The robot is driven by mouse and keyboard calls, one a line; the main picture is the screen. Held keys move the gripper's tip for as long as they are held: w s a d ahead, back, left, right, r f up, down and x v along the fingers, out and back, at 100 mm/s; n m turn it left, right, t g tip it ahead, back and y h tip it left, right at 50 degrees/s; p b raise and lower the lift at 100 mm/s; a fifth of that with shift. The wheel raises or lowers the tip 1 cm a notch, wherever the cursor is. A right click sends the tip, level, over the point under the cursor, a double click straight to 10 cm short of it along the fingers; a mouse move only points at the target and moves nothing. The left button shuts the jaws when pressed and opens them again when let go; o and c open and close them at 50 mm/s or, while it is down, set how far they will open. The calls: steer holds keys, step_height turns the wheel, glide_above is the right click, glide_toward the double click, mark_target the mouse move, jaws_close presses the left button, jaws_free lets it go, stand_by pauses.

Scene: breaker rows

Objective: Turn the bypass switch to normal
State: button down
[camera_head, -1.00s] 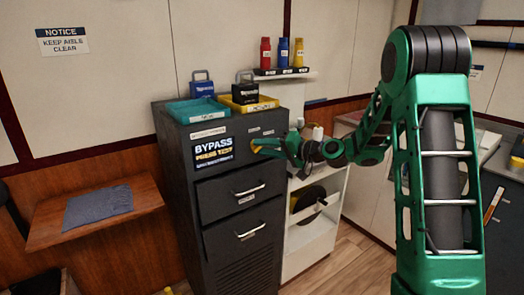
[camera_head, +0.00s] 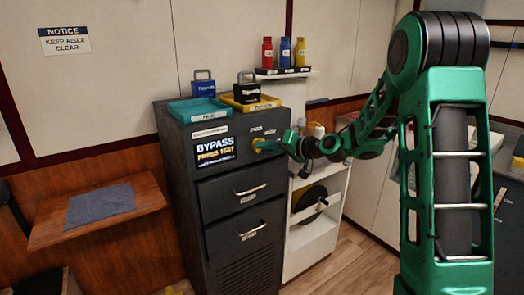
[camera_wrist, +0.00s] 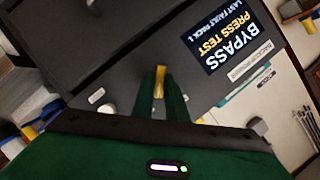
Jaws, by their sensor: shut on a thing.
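The bypass switch is on the upper front of a dark grey cabinet (camera_head: 186,137). Its yellow handle (camera_wrist: 159,82) shows between my fingers in the wrist view. My gripper (camera_head: 260,146) reaches the cabinet front from the right, just right of the lit "BYPASS PRESS TEST" sign (camera_head: 215,149). In the wrist view my gripper (camera_wrist: 160,95) is shut on the yellow handle, and the panel appears tilted and nearly upside down. The sign (camera_wrist: 219,42) is at upper right there. My fingers hide most of the switch, and its position marks cannot be read.
A teal tray (camera_head: 199,117) and a yellow tray (camera_head: 258,107) with padlocks stand on the cabinet. Two drawers with bar handles are below. A white shelf unit (camera_head: 320,235) stands close on the right. A wooden side table (camera_head: 60,235) with a grey cloth is at left.

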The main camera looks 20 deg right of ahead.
steer(key=n+h, duration=0.1)
steer(key=n, duration=0.1)
steer(key=n+h, duration=0.3)
steer(key=n, duration=0.1)
steer(key=shift+s+a+r+t, duration=0.15)
steer(key=shift+r+t, duration=0.1)
steer(key=shift+t, duration=0.15)
steer(key=shift+h, duration=0.3)
steer(key=shift+n, duration=0.3)
steer(key=c, duration=1.8)
jaws_free()
steer(key=shift+o, duration=0.2)
steer(key=shift+s, duration=0.1)
